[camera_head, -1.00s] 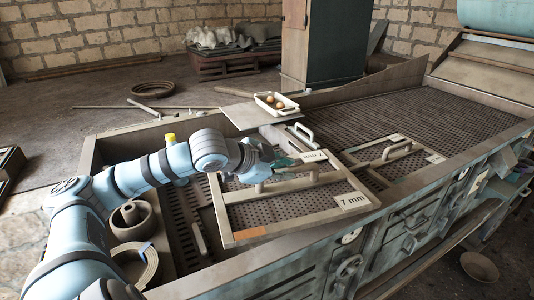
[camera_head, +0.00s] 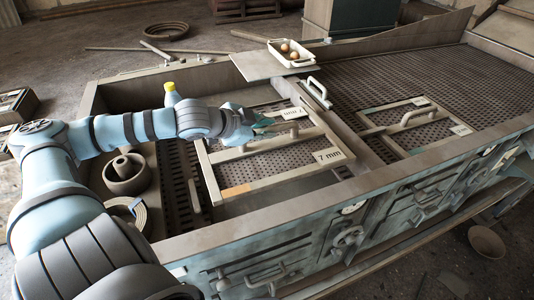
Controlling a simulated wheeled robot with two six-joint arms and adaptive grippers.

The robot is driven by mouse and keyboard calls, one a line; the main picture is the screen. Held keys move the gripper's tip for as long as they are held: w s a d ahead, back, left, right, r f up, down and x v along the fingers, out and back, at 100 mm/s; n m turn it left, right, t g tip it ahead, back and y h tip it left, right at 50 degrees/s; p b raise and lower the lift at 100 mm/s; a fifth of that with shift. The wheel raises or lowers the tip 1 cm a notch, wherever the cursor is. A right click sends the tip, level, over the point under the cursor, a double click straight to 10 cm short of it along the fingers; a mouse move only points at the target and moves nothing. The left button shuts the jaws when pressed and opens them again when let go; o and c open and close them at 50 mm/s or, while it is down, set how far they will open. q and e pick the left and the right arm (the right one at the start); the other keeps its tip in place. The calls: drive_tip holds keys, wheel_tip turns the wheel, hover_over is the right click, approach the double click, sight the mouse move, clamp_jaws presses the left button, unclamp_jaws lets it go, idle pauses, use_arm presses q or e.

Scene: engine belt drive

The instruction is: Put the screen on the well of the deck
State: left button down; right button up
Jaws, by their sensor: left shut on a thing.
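The screen (camera_head: 295,161) is a perforated dark panel in a pale frame, with "7 mm" labels, an orange patch at its front left corner and a raised handle bar. My left gripper (camera_head: 266,124) is shut on the handle, over the rear part of the screen. The screen lies roughly level over the left half of the deck (camera_head: 252,226), behind the front rim. It covers most of the well, and I cannot tell whether it touches the well's edges. My right gripper is not in view.
A second framed screen (camera_head: 432,136) with a handle lies on the deck at right. A tray with eggs (camera_head: 291,56), a yellow-capped bottle (camera_head: 171,93), a grey ring-shaped part (camera_head: 127,175) and a coil (camera_head: 128,212) are nearby. A small handle (camera_head: 318,93) stands behind the screen.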

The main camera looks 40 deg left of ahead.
sight(266, 145)
use_arm(q)
wheel_tip(266, 145, down, 6)
drive_tip(key=shift+w+r, duration=0.1)
drive_tip(key=shift+r, duration=0.05)
wheel_tip(266, 145, down, 4)
drive_tip(key=b, duration=0.5)
wheel_tip(266, 145, down, 5)
drive_tip(key=b, duration=0.5)
drive_tip(key=shift+r, duration=0.15)
drive_tip(key=shift+d+r, duration=0.1)
drive_tip(key=shift+r, duration=0.15)
drive_tip(key=c, duration=1.5)
unclamp_jaws()
